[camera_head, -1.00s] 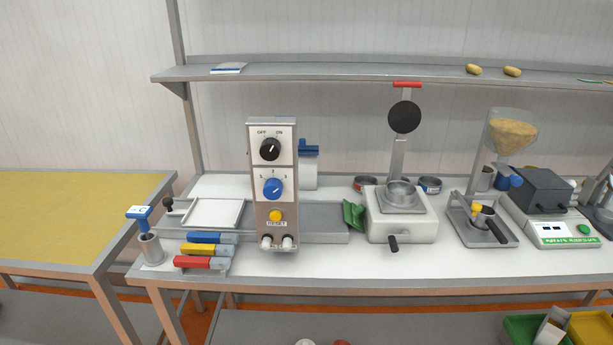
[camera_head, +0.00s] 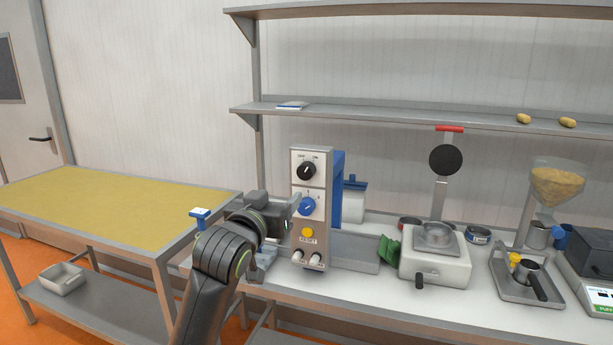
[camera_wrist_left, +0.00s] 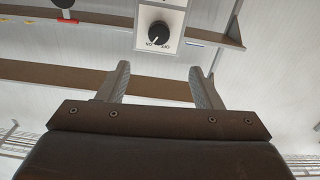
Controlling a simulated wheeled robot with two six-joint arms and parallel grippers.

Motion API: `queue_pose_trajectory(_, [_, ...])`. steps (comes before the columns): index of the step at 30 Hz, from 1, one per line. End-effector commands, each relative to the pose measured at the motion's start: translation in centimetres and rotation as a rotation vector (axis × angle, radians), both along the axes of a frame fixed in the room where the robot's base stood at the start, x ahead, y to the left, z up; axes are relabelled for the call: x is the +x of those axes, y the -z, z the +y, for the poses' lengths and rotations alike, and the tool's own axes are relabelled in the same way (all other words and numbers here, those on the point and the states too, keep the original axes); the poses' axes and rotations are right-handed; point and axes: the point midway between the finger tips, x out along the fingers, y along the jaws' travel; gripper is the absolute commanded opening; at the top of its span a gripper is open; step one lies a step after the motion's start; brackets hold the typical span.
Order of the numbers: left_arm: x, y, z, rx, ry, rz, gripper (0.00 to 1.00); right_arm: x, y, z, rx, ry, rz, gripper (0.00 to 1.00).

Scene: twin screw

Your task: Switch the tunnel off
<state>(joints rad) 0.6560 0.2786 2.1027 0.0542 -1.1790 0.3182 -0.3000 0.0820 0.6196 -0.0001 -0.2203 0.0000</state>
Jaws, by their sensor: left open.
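The tunnel's control panel (camera_head: 309,225) is a grey upright plate in front of a blue housing (camera_head: 338,187). A black OFF/ON knob (camera_head: 306,170) sits at its top, with a blue dial (camera_head: 307,206) and a yellow RESET button (camera_head: 307,232) below. The black knob also shows in the left wrist view (camera_wrist_left: 158,34), upside down, its white mark towards ON. My left gripper (camera_head: 291,208) is at the panel's left edge, below the black knob's height. In the wrist view its two fingers (camera_wrist_left: 160,78) are apart and empty, the knob beyond their tips. My right gripper is not seen.
A shelf (camera_head: 400,115) runs above the bench. A press (camera_head: 435,260) and a green object (camera_head: 389,250) stand right of the panel.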

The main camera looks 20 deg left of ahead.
Motion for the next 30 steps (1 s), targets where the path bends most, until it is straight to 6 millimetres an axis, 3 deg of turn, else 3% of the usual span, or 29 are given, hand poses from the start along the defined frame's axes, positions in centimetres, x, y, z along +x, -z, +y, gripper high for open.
queue_pose_trajectory(6, [3.6,-0.2,-0.2,0.0,0.0,0.002,0.59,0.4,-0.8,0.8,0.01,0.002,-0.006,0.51])
queue_pose_trajectory(15, [8.2,-0.2,-0.3,0.0,-0.001,0.002,0.59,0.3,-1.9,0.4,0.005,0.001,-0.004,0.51])
queue_pose_trajectory(30, [14.5,-0.1,-0.5,0.001,0.0,0.001,0.59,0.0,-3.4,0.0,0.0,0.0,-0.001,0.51])
